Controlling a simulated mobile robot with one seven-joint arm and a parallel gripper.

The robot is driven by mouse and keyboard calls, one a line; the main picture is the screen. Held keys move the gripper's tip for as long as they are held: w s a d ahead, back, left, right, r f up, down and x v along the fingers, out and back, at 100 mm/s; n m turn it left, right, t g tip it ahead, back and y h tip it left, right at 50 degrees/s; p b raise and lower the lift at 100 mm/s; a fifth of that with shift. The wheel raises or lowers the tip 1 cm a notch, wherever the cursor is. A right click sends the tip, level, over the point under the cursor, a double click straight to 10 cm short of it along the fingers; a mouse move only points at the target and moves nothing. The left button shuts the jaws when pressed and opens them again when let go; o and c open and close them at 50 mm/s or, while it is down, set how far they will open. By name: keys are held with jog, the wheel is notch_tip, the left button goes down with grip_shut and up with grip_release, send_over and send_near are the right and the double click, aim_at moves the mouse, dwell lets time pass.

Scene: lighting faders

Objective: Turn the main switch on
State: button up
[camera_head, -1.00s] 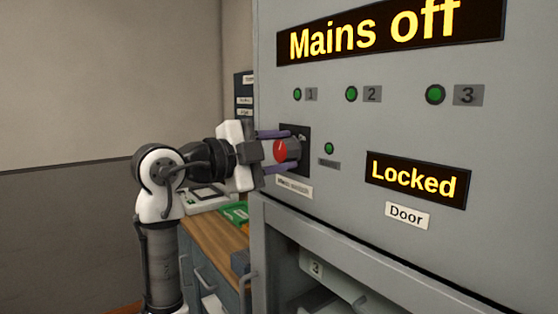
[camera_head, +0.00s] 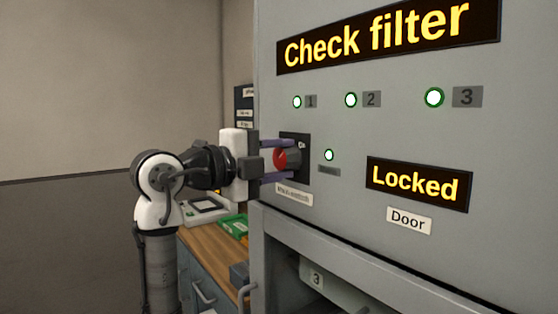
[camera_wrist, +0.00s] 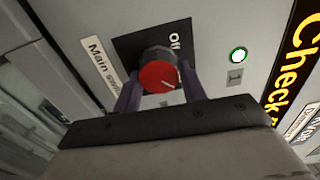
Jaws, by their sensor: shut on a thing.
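The main switch (camera_head: 281,160) is a round knob with a red face and grey sides on a black plate (camera_head: 301,146) on the grey cabinet front. In the wrist view the red knob (camera_wrist: 158,77) shows a white pointer line toward its lower right, and "Off" is printed on the plate. My gripper (camera_head: 277,160) is shut on the knob, one purple finger on each side; it also shows in the wrist view (camera_wrist: 160,92). The upper display (camera_head: 376,38) reads "Check filter". The "Main switch" label (camera_wrist: 101,62) is partly hidden by a finger.
Lamps 1 (camera_head: 297,102), 2 (camera_head: 350,100) and 3 (camera_head: 434,97) and the lamp beside the switch (camera_head: 329,155) are bright. The Door display (camera_head: 418,185) reads "Locked". A wooden-topped bench (camera_head: 205,238) stands below my arm.

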jog(key=o, duration=1)
jog(key=shift+c, duration=0.2)
jog(key=b+v, duration=0.2)
jog(key=v, duration=1.2)
